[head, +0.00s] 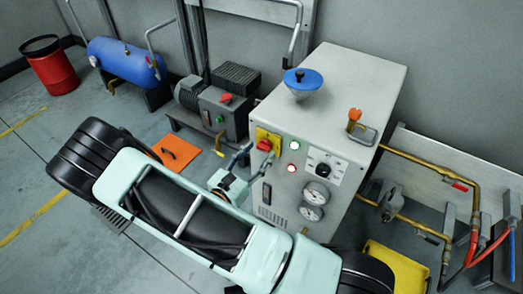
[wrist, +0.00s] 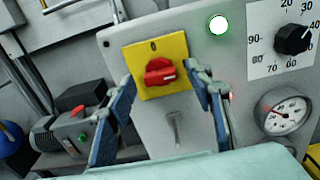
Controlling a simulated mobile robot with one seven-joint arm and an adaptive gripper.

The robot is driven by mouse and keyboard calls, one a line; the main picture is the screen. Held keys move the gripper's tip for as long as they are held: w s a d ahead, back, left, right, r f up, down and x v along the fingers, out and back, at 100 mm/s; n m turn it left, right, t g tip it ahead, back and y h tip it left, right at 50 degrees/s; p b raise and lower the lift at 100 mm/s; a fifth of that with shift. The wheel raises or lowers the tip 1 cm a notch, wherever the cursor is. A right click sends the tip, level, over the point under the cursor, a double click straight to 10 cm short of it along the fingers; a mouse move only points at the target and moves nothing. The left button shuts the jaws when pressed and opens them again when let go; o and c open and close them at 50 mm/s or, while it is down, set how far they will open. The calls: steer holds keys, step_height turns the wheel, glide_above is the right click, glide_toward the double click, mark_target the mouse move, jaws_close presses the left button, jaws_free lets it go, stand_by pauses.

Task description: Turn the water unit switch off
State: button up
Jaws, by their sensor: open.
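The switch is a red rotary knob (wrist: 160,72) on a yellow plate (wrist: 143,53) marked 0 at its top, on the front of a grey-white cabinet (head: 335,87). In the wrist view the knob's handle lies roughly horizontal, slightly tilted. The yellow plate with the red knob also shows in the head view (head: 265,145). My gripper (wrist: 168,108) is open, with one blue finger on each side of the knob and nothing held. In the head view my gripper (head: 250,158) is just in front of the cabinet, partly hidden by my arm. I cannot tell whether a finger touches the knob.
Beside the switch are a lit green lamp (wrist: 218,25), a red lamp (head: 291,168), a dial (wrist: 292,40) and gauges (wrist: 284,112). A motor unit (head: 222,110) stands left of the cabinet. Brass pipes (head: 430,175) run on the right. A blue funnel (head: 303,78) is on top.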

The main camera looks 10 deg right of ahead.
mark_target(264, 147)
steer(key=shift+x, duration=1.2)
steer(key=c, duration=1.2)
